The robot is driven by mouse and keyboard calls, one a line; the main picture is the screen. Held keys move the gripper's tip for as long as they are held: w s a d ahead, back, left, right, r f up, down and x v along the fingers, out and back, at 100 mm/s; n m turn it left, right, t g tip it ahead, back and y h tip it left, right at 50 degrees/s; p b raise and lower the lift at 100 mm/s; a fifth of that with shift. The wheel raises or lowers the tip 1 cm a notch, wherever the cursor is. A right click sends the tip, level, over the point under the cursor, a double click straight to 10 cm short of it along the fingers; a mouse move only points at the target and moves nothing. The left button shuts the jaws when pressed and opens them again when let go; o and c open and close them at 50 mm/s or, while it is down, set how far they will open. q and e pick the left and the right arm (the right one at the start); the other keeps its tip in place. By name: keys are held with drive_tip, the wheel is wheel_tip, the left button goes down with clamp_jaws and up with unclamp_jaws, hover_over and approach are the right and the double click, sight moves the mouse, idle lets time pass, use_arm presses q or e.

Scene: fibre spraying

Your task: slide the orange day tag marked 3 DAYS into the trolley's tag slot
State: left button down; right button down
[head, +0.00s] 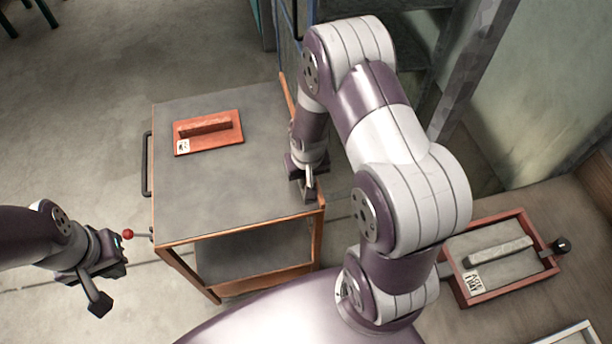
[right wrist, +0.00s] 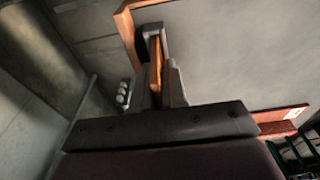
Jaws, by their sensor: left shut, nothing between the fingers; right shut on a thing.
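The trolley (head: 235,195) has a grey top with orange edges and stands left of centre in the head view. My right gripper (head: 306,187) is at the trolley's right edge, near its front corner. In the right wrist view my right gripper (right wrist: 159,72) is shut on a thin orange piece, the day tag (right wrist: 155,76), seen edge-on beside the trolley's rim. Its marking is not readable. The tag slot cannot be made out, nor whether the tag touches it. My left gripper (head: 108,269) is shut and empty, left of the trolley.
An orange-red plate (head: 225,138) with a raised bar and a label lies on the trolley top. A red-ended lever (head: 128,234) sticks out at the trolley's left. An orange-framed tray (head: 480,291) with a black knob stands at right. Floor left of the trolley is clear.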

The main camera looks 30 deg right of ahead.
drive_tip(key=shift+f+b, duration=0.4)
drive_tip(key=shift+f, duration=0.2)
drive_tip(key=c, duration=1.1)
unclamp_jaws()
drive_tip(key=shift+a, duration=0.1)
drive_tip(key=shift+w+r, duration=0.1)
drive_tip(key=shift+r, duration=0.1)
drive_tip(key=r, duration=0.4)
drive_tip(key=s+r, duration=0.1)
drive_tip(key=r, duration=0.7)
drive_tip(key=shift+s+a+r, duration=0.1)
drive_tip(key=shift+s+a, duration=0.05)
drive_tip(key=shift+s, duration=0.2)
